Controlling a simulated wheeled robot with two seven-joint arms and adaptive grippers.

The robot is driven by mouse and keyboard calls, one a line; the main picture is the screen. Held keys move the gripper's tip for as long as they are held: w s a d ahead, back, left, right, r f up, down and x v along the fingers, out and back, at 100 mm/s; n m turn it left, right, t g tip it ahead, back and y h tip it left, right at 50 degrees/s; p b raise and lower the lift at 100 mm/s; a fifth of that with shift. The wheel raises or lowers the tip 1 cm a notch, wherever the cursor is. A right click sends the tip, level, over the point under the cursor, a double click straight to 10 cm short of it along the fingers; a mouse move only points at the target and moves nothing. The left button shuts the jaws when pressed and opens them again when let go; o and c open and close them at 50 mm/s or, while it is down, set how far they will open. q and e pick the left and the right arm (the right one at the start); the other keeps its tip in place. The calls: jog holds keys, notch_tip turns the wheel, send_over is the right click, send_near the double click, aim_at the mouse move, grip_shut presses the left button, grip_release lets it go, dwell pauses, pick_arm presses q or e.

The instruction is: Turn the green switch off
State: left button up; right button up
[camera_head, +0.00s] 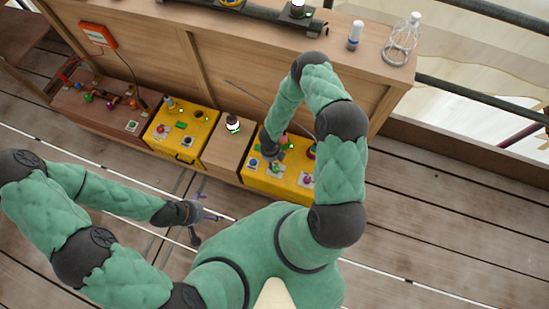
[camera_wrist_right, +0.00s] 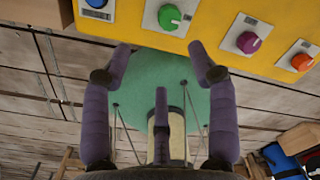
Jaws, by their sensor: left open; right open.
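In the right wrist view a round green switch (camera_wrist_right: 169,17) with a pale pointer sits on a white plate on the yellow box (camera_wrist_right: 205,22). Its on or off state cannot be told. In the head view a green knob (camera_head: 278,168) shows on the front of the right yellow box (camera_head: 255,180). My right gripper (camera_wrist_right: 160,50) is open and empty, its fingers just short of the box face and either side of the green switch's column; it is apart from the switch. My left gripper (camera_head: 205,215) is open and empty over the deck, left of my torso.
Purple (camera_wrist_right: 248,42) and orange (camera_wrist_right: 302,62) knobs sit right of the green switch, a blue one (camera_wrist_right: 96,3) left. Another yellow box (camera_head: 205,160) and a brown panel (camera_head: 70,105) also bear green parts. A glass bottle (camera_head: 402,40) stands on the wooden ledge.

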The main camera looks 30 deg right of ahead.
aim_at(276, 168)
jog(key=f+m+b, duration=0.1)
jog(key=f, duration=0.3)
jog(key=d+f+m+b, duration=0.1)
jog(key=f+m+b, duration=0.1)
jog(key=f, duration=0.2)
jog(key=d+f+m+b, duration=0.1)
jog(key=f+b, duration=0.1)
jog(key=f, duration=0.2)
jog(key=shift+s, duration=0.15)
jog(key=c, duration=1.1)
